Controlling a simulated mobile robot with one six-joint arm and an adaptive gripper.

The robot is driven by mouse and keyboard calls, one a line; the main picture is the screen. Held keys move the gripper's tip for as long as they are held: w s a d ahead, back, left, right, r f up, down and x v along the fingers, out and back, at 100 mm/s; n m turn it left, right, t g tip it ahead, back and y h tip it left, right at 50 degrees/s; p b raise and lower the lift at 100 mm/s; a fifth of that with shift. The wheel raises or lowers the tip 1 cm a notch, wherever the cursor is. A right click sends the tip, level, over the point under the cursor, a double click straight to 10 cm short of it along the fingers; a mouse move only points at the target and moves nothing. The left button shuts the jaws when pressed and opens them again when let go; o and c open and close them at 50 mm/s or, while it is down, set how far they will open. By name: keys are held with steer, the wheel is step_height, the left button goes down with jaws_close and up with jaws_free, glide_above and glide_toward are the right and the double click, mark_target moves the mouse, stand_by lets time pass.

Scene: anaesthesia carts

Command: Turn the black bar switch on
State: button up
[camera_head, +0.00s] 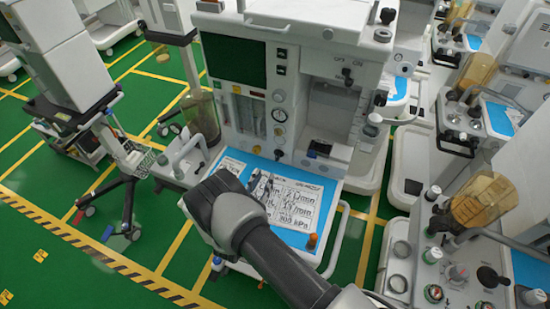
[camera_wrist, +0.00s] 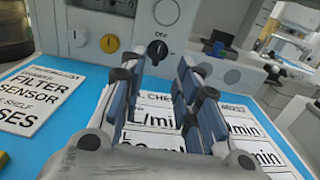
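A black bar switch (camera_wrist: 157,51) is on the lower front panel of the grey anaesthesia machine, with an "OFF" label above it in the wrist view. It looks like the small black knob (camera_head: 279,155) low on the panel in the head view. Another black switch (camera_head: 347,77) sits higher on the right, near "ON" and "OFF" labels. I cannot tell its setting. My gripper (camera_wrist: 156,68) is open and empty, with the lower switch seen between and beyond its fingers. In the head view my gripper (camera_head: 225,187) is over the blue worktop, its fingers mostly hidden.
The blue worktop (camera_wrist: 58,143) carries printed cards, including a "FILTER SENSOR" card (camera_wrist: 38,98). A yellow knob (camera_wrist: 110,43) and a round gauge (camera_wrist: 167,11) are near the lower switch. A black block (camera_head: 320,148) stands to its right. Other carts crowd the right side.

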mark_target(276, 155)
steer(key=x, duration=1.1)
steer(key=shift+w+b, duration=0.1)
steer(key=shift+b, duration=0.3)
steer(key=shift+c, duration=0.4)
jaws_close()
